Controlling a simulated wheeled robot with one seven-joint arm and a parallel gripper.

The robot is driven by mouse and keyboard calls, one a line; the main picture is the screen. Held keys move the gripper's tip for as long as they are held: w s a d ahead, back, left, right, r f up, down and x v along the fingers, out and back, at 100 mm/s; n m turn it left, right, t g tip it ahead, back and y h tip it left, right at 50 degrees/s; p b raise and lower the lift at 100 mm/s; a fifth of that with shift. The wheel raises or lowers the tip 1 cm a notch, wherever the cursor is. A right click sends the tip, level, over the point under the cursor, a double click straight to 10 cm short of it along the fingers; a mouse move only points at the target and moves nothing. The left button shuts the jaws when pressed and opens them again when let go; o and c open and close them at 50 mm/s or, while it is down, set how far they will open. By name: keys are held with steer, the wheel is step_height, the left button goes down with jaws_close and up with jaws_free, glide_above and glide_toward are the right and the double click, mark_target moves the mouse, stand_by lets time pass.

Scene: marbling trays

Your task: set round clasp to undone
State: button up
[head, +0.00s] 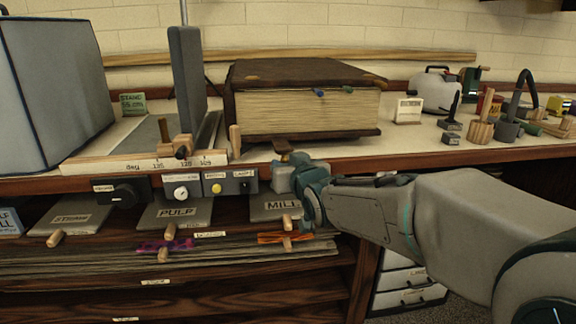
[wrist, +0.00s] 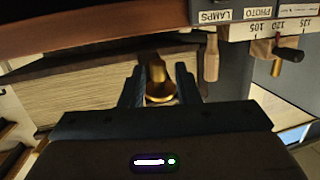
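The round clasp (wrist: 160,92) shows as a rounded brass piece between the two fingers of my gripper (wrist: 160,86) in the wrist view. A brownish tab runs from it toward the thick book (wrist: 80,88). In the head view the book (head: 305,112) lies on the bench with its dark cover on top. The brown tab (head: 283,145) sticks out at its lower front edge. My gripper (head: 286,175) is just below that tab, in front of the bench edge. The fingers stand apart, one on each side of the brass. Whether they press on it is not clear.
A switch panel (head: 213,187) sits under the bench edge, left of my gripper. A wooden peg (head: 235,140) stands left of the book. A tall grey board (head: 187,78) stands farther left. Tools and jars, including a white can (head: 436,91), crowd the right side.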

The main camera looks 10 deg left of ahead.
steer(key=shift+o, duration=0.4)
steer(key=shift+w+d, duration=0.1)
steer(key=p+v, duration=0.4)
steer(key=v, duration=1)
